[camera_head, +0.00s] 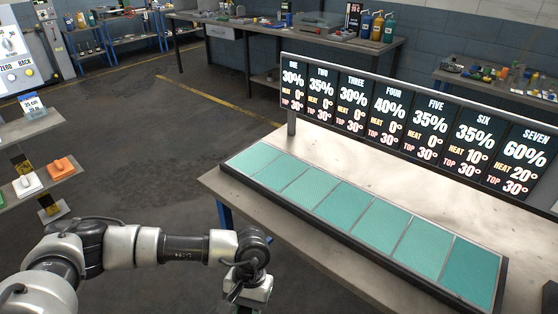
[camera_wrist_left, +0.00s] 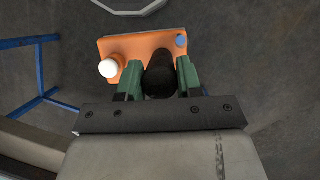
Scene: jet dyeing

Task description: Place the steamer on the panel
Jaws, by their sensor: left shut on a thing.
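The steamer (camera_wrist_left: 145,45) appears in the left wrist view as an orange flat body with a black handle, a white knob and a small blue button. My left gripper (camera_wrist_left: 160,80) has its green fingers shut on the black handle, and the steamer is over the dark floor. In the head view my left arm ends at the bottom centre, left of the table, and the steamer is not visible there. The panel (camera_head: 362,224) is a long dark-framed row of several teal squares lying on the table. My right gripper is not in view.
The table (camera_head: 330,155) has its left edge and blue leg near my left arm. A raised row of black display boards (camera_head: 393,108) stands behind the panel. A shelf at the left holds an orange item (camera_head: 60,168) and a white item (camera_head: 27,184).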

